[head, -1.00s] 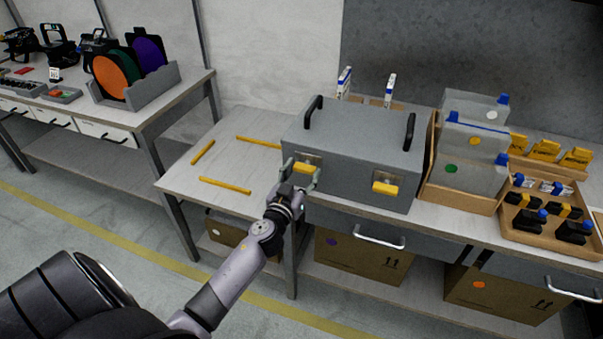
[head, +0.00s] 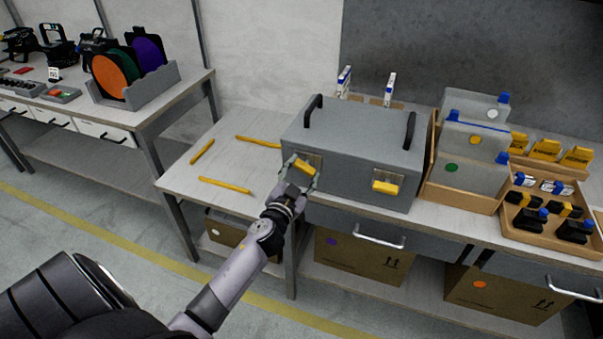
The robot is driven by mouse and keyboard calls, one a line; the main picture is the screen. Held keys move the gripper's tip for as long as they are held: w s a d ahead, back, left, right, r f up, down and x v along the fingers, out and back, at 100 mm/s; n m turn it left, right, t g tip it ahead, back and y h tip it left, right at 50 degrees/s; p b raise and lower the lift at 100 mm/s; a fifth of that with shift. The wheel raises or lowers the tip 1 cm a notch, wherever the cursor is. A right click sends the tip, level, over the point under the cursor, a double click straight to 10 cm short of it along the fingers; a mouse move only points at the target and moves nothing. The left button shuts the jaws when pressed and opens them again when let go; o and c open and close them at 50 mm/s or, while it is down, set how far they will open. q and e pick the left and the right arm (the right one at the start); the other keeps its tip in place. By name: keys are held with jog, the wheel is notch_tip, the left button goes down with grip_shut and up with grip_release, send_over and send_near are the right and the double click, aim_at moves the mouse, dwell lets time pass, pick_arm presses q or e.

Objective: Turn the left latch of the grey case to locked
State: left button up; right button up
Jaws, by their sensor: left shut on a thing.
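The grey case (head: 355,140) stands on the workbench with two black handles on top. Its left latch (head: 306,167) is a yellow bar on a metal plate, tilted with its right end lower. Its right latch (head: 385,187) is yellow and lies roughly level along the case front. My left gripper (head: 303,174) is at the case front, shut on the left latch, with its fingers partly hiding the latch and plate. My right gripper is not in view.
Yellow strips (head: 225,185) lie on the bench left of the case. A wooden rack with clear containers (head: 470,150) stands close at its right, beside a tray of black and blue parts (head: 550,215). Cardboard boxes (head: 360,257) sit below.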

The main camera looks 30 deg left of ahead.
pick_arm(q)
jog(key=m, duration=0.6)
jog(key=shift+f, duration=0.1)
jog(key=m, duration=0.6)
jog(key=shift+d+f+m, duration=0.1)
jog(key=shift+m, duration=0.2)
dwell(0.3)
jog(key=o, duration=1.2)
jog(key=shift+c, duration=0.2)
jog(key=v, duration=1.2)
